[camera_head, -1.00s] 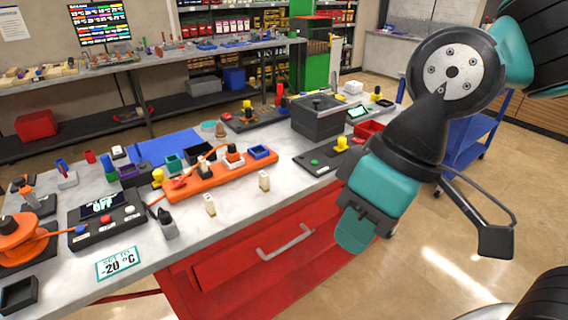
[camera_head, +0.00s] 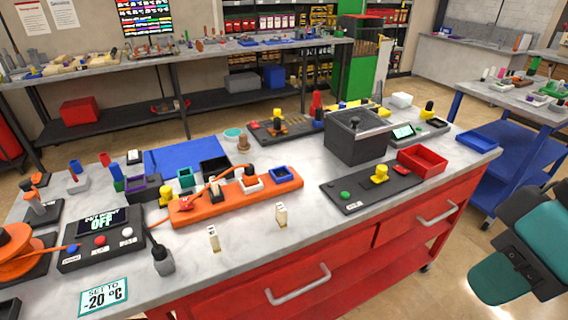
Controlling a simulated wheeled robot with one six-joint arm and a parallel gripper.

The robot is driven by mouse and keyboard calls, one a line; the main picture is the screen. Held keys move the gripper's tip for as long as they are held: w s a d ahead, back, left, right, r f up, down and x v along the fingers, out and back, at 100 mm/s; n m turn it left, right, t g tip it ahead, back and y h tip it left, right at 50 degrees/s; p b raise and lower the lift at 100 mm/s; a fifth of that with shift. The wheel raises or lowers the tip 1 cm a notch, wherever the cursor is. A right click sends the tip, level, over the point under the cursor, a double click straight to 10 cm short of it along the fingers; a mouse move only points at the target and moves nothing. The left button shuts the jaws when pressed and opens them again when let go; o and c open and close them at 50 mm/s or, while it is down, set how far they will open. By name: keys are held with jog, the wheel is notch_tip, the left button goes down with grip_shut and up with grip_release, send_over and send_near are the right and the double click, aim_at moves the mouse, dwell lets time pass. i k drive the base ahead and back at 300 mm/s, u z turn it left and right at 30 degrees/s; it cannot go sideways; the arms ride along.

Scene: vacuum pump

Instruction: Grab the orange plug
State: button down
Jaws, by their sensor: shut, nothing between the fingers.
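An orange power strip (camera_head: 235,199) lies on the workbench in the middle of the view. At this size I cannot tell for certain which plug is the orange one. My gripper (camera_head: 498,279), with teal pads, is at the lower right edge, partly cut off by the frame. It is shut and empty, over the floor to the right of the bench, well apart from the strip.
The workbench has red drawers with handles (camera_head: 297,285) facing me. A control box (camera_head: 101,238), an orange cable reel (camera_head: 16,254), a grey tank (camera_head: 357,137) and a red bin (camera_head: 422,162) crowd its top. A blue cart (camera_head: 487,180) stands right.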

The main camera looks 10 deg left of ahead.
aim_at(250, 176)
jog(key=z, duration=0.05)
jog(key=i, duration=0.6)
jog(key=u, duration=0.8)
jog(key=i, duration=0.5)
jog(key=u, duration=0.55)
jog(key=k, duration=1.15)
jog(key=u, duration=1)
jog(key=i, duration=1.35)
jog(key=z, duration=0.55)
